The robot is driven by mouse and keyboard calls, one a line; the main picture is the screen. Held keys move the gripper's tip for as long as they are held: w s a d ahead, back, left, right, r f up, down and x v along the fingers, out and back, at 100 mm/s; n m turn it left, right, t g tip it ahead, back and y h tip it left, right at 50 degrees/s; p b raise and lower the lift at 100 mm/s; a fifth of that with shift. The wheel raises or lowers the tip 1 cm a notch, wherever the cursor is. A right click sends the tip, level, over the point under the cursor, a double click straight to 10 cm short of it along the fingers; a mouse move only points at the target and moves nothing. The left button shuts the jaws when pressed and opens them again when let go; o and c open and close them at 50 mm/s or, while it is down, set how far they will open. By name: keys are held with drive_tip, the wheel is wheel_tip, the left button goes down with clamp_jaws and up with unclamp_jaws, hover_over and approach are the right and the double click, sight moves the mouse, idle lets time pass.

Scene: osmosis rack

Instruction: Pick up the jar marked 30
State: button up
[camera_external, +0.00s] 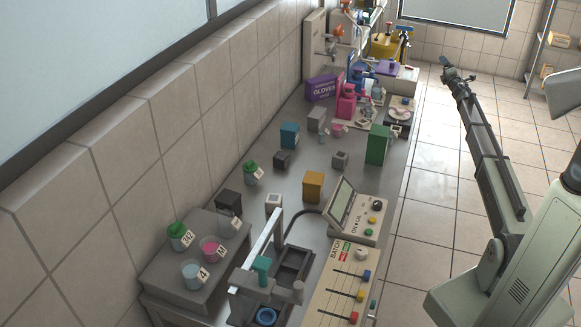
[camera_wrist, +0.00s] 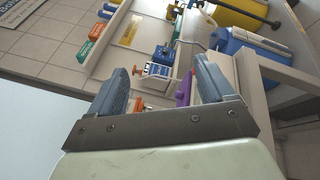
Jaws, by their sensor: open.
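A green-lidded jar (camera_external: 177,237) with a white tag stands on a grey raised block at the lower left of the external view. Its tag looks like several characters and I cannot read it surely. A second green-lidded jar (camera_external: 250,173) with a tilted white tag stands farther back on the bench by the wall; its tag is too small to read. I cannot tell which jar is marked 30. My gripper (camera_external: 458,69) is over the floor to the right of the bench, far from both jars. In the wrist view my gripper (camera_wrist: 160,66) is open and empty between its fingers.
Two tagged cups, one pink (camera_external: 211,248) and one pale (camera_external: 195,273), share the grey block (camera_external: 165,270). Small boxes, including a yellow one (camera_external: 313,186) and a green one (camera_external: 377,145), stand on the bench. A console (camera_external: 357,212) and batch panel (camera_external: 345,283) line the near edge.

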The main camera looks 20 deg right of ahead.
wheel_tip(320, 180, up, 13)
drive_tip(key=w+d+n+t+y, duration=0.1)
drive_tip(key=w+n+t, duration=0.1)
drive_tip(key=n, duration=0.1)
drive_tip(key=w+a+r+m, duration=0.1)
drive_tip(key=w+a+r, duration=0.1)
drive_tip(key=a+r, duration=0.35)
drive_tip(key=w+a+f+m+g, duration=0.15)
drive_tip(key=a+m, duration=0.25)
drive_tip(key=a, duration=0.7)
drive_tip(key=w+a+f+m+g, duration=0.1)
drive_tip(key=w+a+f+m, duration=0.15)
drive_tip(key=a, duration=0.85)
drive_tip(key=w+a+f+m+g, duration=0.2)
drive_tip(key=w+a+m, duration=0.15)
drive_tip(key=a, duration=0.65)
drive_tip(key=m+g+y, duration=0.2)
drive_tip(key=g+y, duration=0.7)
drive_tip(key=g, duration=0.3)
hover_over(249, 168)
drive_tip(key=s+d, duration=0.2)
drive_tip(key=d, duration=0.2)
wheel_tip(249, 168, down, 14)
drive_tip(key=f, duration=0.1)
drive_tip(key=x, duration=1.3)
drive_tip(key=shift+w, duration=0.2)
drive_tip(key=shift+r, duration=0.1)
